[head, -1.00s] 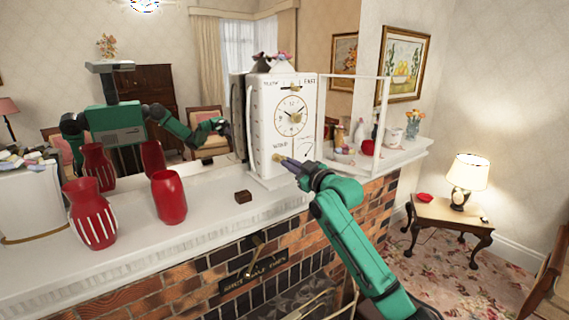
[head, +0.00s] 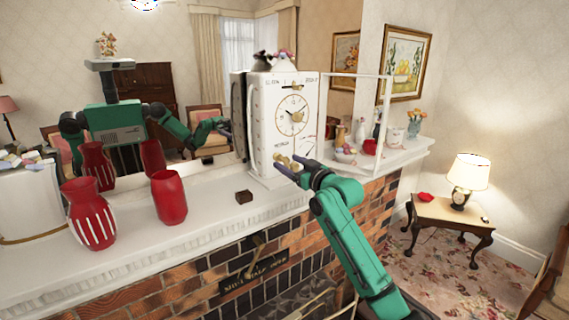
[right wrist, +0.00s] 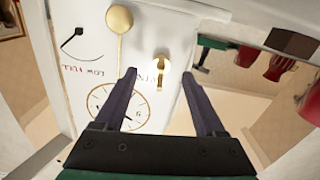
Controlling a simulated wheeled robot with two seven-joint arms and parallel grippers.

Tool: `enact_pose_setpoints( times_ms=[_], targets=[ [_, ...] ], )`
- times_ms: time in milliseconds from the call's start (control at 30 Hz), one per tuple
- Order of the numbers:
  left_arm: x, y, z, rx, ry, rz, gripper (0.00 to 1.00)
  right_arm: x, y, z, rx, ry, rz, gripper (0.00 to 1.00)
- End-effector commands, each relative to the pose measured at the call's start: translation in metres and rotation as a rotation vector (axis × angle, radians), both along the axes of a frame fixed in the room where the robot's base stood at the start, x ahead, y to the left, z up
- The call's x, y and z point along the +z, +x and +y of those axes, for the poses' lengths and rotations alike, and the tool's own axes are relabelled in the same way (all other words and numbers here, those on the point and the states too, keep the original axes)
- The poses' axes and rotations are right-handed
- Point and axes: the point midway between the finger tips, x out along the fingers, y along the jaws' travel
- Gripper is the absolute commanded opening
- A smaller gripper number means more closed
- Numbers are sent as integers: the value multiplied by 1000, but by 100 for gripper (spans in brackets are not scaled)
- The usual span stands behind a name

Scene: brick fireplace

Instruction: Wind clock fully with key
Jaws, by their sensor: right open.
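A white clock (head: 268,130) stands on the mantel, with a round gold-ringed dial (head: 294,115). In the right wrist view the clock front is upside down. A gold fitting (right wrist: 160,75) sits beside the winding lettering; I cannot tell the key from the keyhole plate. A gold disc on a thin stem (right wrist: 119,18) hangs beside it. A small gauge (right wrist: 80,38) has a dark needle; its exact reading is unclear. My right gripper (head: 285,167) is open before the clock's lower front. In the right wrist view its fingertips (right wrist: 158,74) straddle the gold fitting, apart from it. My left gripper is not directly in view.
Red vases (head: 168,197) and a small brown block (head: 244,196) stand on the mantel (head: 130,230) left of the clock. A mirror behind reflects me. A glass-like frame (head: 388,105) and small ornaments (head: 358,135) stand to the right. The brick fireplace (head: 215,265) lies below.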

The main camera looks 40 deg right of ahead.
Motion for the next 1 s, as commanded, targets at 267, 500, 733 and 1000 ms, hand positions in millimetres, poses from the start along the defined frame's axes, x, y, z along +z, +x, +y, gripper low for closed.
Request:
enact_pose_setpoints(
  times_ms=[267, 500, 733, 1000],
  targets=[
    [-5, 0, 0, 0, 0, 0, 100, -2, -13, 0, 0, 0, 0, 72],
    [-11, 0, 0, 0, 0, 0, 100, -2, -31, 1, 0, 0, 1, 72],
    [-16, 0, 0, 0, 0, 0, 100, -2, -48, 1, 1, -1, 2, 72],
    [-23, 0, 0, 0, 0, 0, 100, -2, -67, 2, 0, -1, 1, 72]
  ],
)
